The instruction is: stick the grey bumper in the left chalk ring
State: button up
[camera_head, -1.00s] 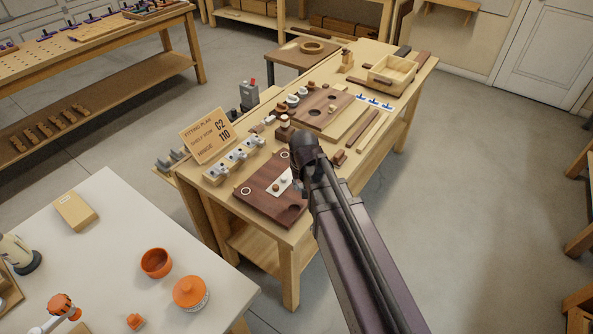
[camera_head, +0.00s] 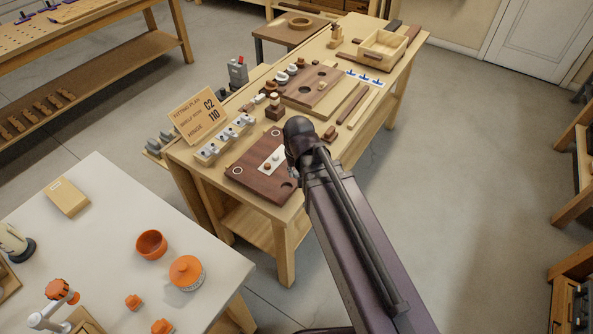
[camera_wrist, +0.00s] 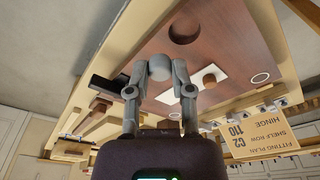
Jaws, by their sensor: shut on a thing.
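My gripper (camera_wrist: 157,82) is shut on the grey bumper (camera_wrist: 160,67), a small rounded grey piece between the fingertips in the wrist view. In the head view my arm hides the bumper and fingers. The dark brown board (camera_head: 250,182) lies on the bench, just left of my wrist. The left chalk ring (camera_head: 236,170) is a white circle near the board's left corner. A white ring (camera_wrist: 261,78) also shows in the wrist view. The bumper appears above the board, apart from that ring.
The board has a round dark hole (camera_head: 287,188). A row of hinge blocks (camera_head: 225,138) and a sign (camera_head: 200,115) stand behind its left side. A second brown board (camera_head: 310,90) lies farther back. A pale table (camera_head: 110,215) with orange pots is at front left.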

jog(key=shift+w+a, duration=0.3)
jog(key=shift+a, duration=0.1)
jog(key=p, duration=0.2)
send_near(237, 170)
jog(key=shift+w+d+f, duration=0.2)
jog(key=shift+w+d, duration=0.3)
jog(key=shift+w, duration=0.1)
jog(key=shift+a, duration=0.55)
jog(key=shift+f+b, duration=0.2)
jog(key=shift+b, duration=0.15)
jog(key=shift+f+b, duration=2.9)
